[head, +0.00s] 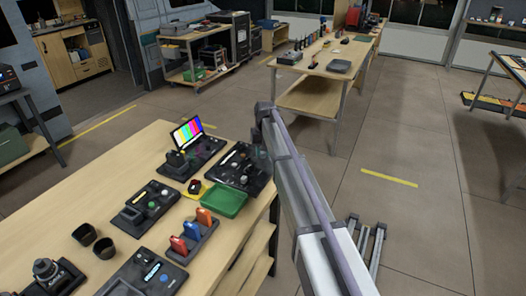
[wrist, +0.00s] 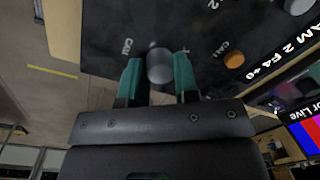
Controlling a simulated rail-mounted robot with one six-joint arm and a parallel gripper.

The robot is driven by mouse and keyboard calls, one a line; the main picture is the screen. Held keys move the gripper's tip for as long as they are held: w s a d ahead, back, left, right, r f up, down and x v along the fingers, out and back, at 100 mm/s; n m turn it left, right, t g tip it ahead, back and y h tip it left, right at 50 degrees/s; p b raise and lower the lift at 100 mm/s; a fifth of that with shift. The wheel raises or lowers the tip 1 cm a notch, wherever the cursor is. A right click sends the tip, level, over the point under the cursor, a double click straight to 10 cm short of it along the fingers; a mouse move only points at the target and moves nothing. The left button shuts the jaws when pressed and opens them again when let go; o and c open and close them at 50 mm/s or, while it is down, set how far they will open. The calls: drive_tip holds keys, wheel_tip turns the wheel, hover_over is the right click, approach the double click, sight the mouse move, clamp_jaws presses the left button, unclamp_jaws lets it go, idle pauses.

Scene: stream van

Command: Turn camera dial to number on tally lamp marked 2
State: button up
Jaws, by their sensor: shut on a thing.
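In the wrist view a grey round dial (wrist: 159,66) stands on a dark panel (wrist: 105,22) between the teal fingertips of my gripper (wrist: 158,62). The fingers are shut on the dial, one on each side. Small white "CAM" lettering is beside it. An orange round part (wrist: 234,60), also with lettering beside it, is to the right; I cannot tell whether it is lit. A small "2" is near the top edge. In the head view my arm reaches over the right end of the workbench near a dark control panel (head: 240,172); the fingertips are not clear there.
A colour-bar monitor (head: 187,132) stands behind the panels and shows at the right in the wrist view. A green tray (head: 224,200), a rack with orange and blue items (head: 190,240) and other dark panels (head: 147,203) are close by on the bench.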

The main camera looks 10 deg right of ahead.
drive_tip(key=shift+m, duration=0.5)
drive_tip(key=o, duration=0.9)
drive_tip(key=r+p, duration=1)
drive_tip(key=shift+d+r+p, duration=0.25)
drive_tip(key=shift+r+p, duration=0.15)
drive_tip(key=shift+n+h, duration=0.3)
drive_tip(key=shift+n, duration=0.3)
drive_tip(key=s, duration=3.8)
drive_tip(key=shift+s+a, duration=0.1)
drive_tip(key=shift+a, duration=0.1)
